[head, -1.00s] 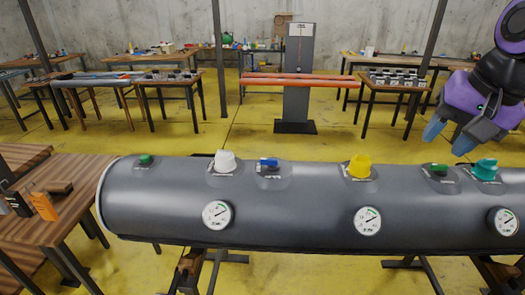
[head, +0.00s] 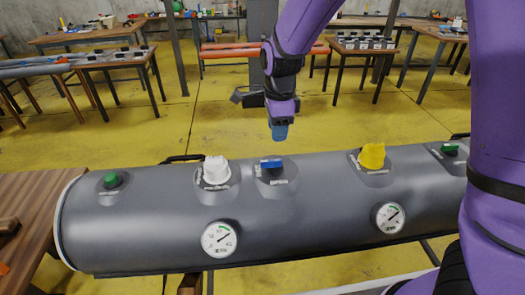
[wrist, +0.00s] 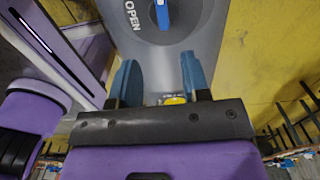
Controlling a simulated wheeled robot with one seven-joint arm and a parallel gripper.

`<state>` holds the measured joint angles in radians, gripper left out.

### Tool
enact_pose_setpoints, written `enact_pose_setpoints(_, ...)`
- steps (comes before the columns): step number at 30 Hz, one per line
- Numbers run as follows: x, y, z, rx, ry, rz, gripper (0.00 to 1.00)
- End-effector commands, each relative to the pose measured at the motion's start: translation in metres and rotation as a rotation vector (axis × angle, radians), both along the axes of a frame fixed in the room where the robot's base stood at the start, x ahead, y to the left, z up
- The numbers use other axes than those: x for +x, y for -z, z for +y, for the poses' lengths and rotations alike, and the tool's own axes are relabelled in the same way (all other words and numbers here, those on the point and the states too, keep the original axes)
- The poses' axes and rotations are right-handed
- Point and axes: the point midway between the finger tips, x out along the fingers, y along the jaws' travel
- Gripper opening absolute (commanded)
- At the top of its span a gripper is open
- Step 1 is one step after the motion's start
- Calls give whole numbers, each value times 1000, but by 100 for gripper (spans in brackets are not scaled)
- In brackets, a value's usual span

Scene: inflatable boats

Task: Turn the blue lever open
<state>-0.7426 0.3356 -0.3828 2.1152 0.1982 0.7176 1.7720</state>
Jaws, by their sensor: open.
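The blue lever (head: 271,163) sits on a dark round plate on top of the grey tube (head: 300,215), between a white valve knob (head: 216,170) and a yellow one (head: 372,156). In the wrist view the blue lever (wrist: 163,14) is at the top edge, partly cut off, with the word OPEN printed to its left. My gripper (head: 279,132) points down just above and slightly right of the lever, apart from it. In the wrist view its two blue fingers (wrist: 160,80) are spread with nothing held between them.
Green knobs sit at the left (head: 111,180) and right (head: 450,149) of the tube. Pressure gauges (head: 219,239) face front. A wooden table (head: 35,205) stands at the left. My purple arm covers the right side.

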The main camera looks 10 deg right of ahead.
Motion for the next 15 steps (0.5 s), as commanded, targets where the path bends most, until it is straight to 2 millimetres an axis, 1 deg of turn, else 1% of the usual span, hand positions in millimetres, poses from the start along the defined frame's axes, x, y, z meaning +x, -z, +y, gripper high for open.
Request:
enact_pose_setpoints(5, 2, 11, 4, -9, 28, 4, 43)
enact_pose_setpoints(8, 2, 22, 4, -10, 28, 5, 43)
enact_pose_setpoints(15, 1, 63, 3, -11, 27, 7, 43)
